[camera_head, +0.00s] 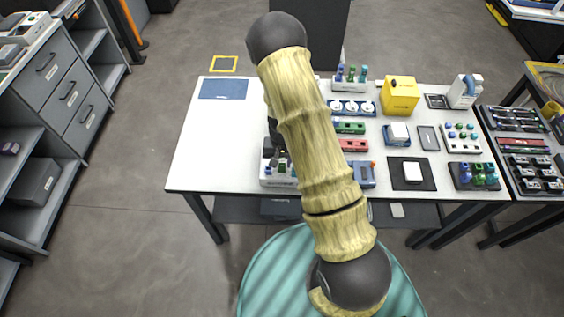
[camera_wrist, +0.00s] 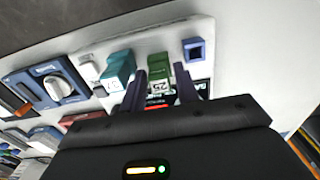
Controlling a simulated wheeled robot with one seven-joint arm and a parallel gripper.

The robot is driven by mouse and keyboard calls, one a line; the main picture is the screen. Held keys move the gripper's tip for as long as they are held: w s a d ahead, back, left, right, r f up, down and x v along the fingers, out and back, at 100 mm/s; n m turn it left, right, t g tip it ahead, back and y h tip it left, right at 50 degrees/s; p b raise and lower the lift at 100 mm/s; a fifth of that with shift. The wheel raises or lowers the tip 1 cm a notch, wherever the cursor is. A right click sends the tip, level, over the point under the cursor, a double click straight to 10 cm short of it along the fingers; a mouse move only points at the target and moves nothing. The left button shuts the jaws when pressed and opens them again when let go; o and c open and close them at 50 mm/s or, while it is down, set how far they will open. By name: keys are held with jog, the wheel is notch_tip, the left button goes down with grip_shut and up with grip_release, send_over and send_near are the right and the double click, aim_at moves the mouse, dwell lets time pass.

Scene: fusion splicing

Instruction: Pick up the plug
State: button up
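A green plug (camera_wrist: 157,73) with a printed label stands in a white holder (camera_wrist: 228,28) in the wrist view. A teal plug (camera_wrist: 116,68) stands to its left, and a small blue piece (camera_wrist: 193,48) sits to its right. My gripper (camera_wrist: 162,78) is open, with its two dark fingers on either side of the green plug. Gaps show between fingers and plug, and nothing appears held. In the head view, the white holder (camera_head: 279,182) with small plugs is at the table's front left. My gripper (camera_head: 277,150) is mostly hidden behind my arm there.
The white table (camera_head: 200,150) is bare at left, apart from a blue mat (camera_head: 223,89). Right of my arm are red and green modules, a yellow box (camera_head: 399,95), a white block on a black mat (camera_head: 413,173), and other plug holders (camera_head: 350,82).

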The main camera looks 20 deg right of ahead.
aim_at(282, 160)
dwell(0.4)
jog(key=c, duration=0.6)
jog(key=shift+r, duration=0.15)
notch_tip(282, 160, up, 10)
jog(key=shift+f+b, duration=0.1)
jog(key=shift+b, duration=0.7)
